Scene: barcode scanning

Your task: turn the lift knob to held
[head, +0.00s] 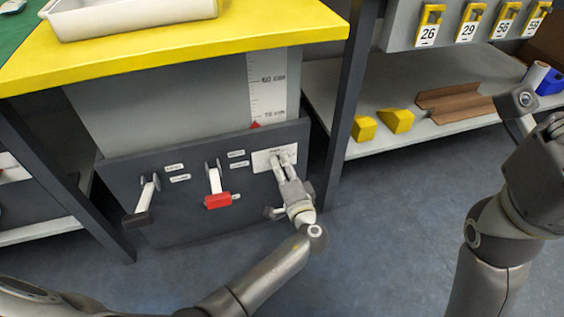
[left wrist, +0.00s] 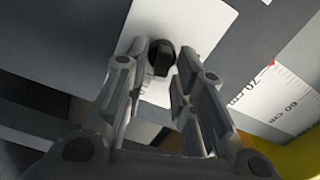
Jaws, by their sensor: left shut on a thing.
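The lift knob (left wrist: 162,58) is black and stands out from a white plate in the left wrist view. In the head view the white plate (head: 261,161) is at the right of the dark panel, and my gripper hides the knob there. My left gripper (head: 283,161) reaches the plate from below. In the left wrist view its fingers (left wrist: 164,66) are on both sides of the knob, shut on it. I cannot read the plate's markings. My right arm is at the right edge of the head view; its gripper does not show clearly.
Left of the plate on the dark panel (head: 180,215) are a red-handled lever (head: 217,201) and a black-handled lever (head: 137,219). A ruler scale (head: 267,92) is above. A yellow-edged worktop (head: 270,28) overhangs the panel. A shelf with yellow blocks (head: 397,121) stands right.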

